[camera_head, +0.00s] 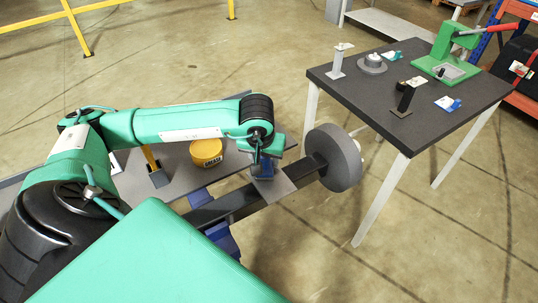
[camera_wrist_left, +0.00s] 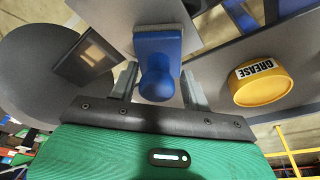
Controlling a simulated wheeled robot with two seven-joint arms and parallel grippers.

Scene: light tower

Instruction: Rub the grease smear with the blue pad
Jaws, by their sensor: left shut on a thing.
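My left gripper (camera_head: 264,158) reaches in from the left and is shut on the blue pad (camera_head: 263,169). In the left wrist view the pad (camera_wrist_left: 157,45) shows its rounded knob between the two fingers. The pad's flat end is at a grey plate (camera_head: 272,190), which also shows behind it in the left wrist view (camera_wrist_left: 115,18). I cannot tell whether pad and plate touch. No grease smear can be made out; the pad or gripper may hide it. My right gripper is not in view.
A dark beam (camera_head: 225,203) with a large grey disc (camera_head: 337,158) extends right. A yellow grease tin (camera_head: 206,152) stands on the grey bench left of the gripper. A dark table (camera_head: 425,128) with small fixtures and a green press (camera_head: 447,50) is at right.

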